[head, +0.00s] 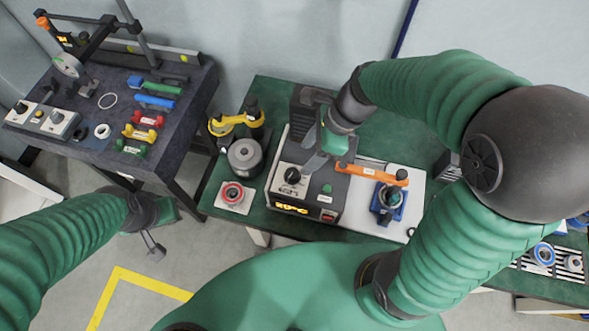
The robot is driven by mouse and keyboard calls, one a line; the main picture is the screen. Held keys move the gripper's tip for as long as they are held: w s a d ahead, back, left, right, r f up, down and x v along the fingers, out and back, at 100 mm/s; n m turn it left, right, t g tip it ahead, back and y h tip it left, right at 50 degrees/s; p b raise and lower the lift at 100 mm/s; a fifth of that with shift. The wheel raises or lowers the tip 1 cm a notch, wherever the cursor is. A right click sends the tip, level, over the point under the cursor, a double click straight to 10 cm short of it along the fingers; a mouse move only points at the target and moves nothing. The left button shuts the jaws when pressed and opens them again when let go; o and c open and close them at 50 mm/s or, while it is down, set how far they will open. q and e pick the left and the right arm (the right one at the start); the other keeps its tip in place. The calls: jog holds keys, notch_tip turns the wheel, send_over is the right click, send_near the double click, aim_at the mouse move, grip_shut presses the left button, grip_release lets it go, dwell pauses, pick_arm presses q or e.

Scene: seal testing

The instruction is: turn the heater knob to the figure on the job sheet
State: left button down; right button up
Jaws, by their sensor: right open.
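The heater is a dark box with a grey top panel (313,188) on the green bench. Its black knob (293,175) sits at the left of the panel, and an amber display (290,208) on the front seems to read 20°C. My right gripper (311,160) is open just above and to the right of the knob, apart from it as far as I can tell. The knob's pointer is too small to read. I cannot make out a job sheet figure. My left gripper (154,246) hangs over the floor, left of the bench; its jaw opening is unclear.
An orange-handled tool (372,172) and a blue fixture (388,203) stand right of the heater on a white board. A grey cylinder (245,157) and a red ring on a white plate (233,194) are to the left. A dark table (85,150) stands far left.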

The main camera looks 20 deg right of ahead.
aim_at(293, 173)
jog(key=b+x, duration=0.1)
jog(key=x, duration=0.7)
jog(key=shift+b, duration=0.3)
jog(key=shift+a+f, duration=0.15)
jog(key=shift+f, duration=0.3)
grip_shut()
